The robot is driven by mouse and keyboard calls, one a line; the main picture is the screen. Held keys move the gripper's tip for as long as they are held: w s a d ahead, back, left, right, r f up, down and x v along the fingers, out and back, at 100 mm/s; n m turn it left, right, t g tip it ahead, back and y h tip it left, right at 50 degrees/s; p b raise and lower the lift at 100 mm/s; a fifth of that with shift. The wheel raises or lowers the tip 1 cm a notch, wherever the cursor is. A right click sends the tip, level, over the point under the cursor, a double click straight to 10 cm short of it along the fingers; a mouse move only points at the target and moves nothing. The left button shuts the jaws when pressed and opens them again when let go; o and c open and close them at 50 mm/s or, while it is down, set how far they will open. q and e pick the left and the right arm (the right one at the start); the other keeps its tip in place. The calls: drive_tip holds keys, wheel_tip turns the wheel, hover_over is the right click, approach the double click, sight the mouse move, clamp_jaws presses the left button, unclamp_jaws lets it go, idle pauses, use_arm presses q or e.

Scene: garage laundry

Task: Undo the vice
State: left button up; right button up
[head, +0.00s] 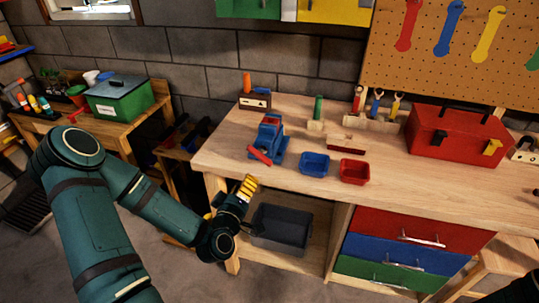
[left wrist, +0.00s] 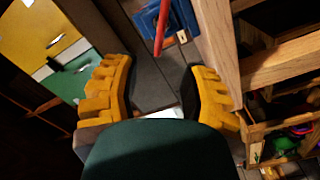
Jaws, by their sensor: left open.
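The blue vice (head: 267,138) stands on the left end of the wooden workbench (head: 225,157), with a red handle (head: 259,155) on its front, slanting down to the right. In the left wrist view the vice (left wrist: 147,22) is at the top, with the red handle (left wrist: 160,32) pointing down between the fingers. My left gripper (head: 247,187) has yellow fingers and is by the bench's front edge, below and in front of the vice, apart from it. In the left wrist view the left gripper (left wrist: 160,72) is open and empty. My right gripper is not visible.
A blue tray (head: 315,163) and a red tray (head: 354,171) are right of the vice. Screwdrivers in a rack (head: 372,124) and a red toolbox (head: 455,137) stand farther right. A grey bin (head: 283,228) is under the bench. Bare benchtop lies between them.

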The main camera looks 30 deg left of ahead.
sight(258, 158)
use_arm(q)
drive_tip(key=b+x, duration=0.6)
drive_tip(key=x, duration=0.7)
drive_tip(key=shift+w, duration=0.3)
clamp_jaws()
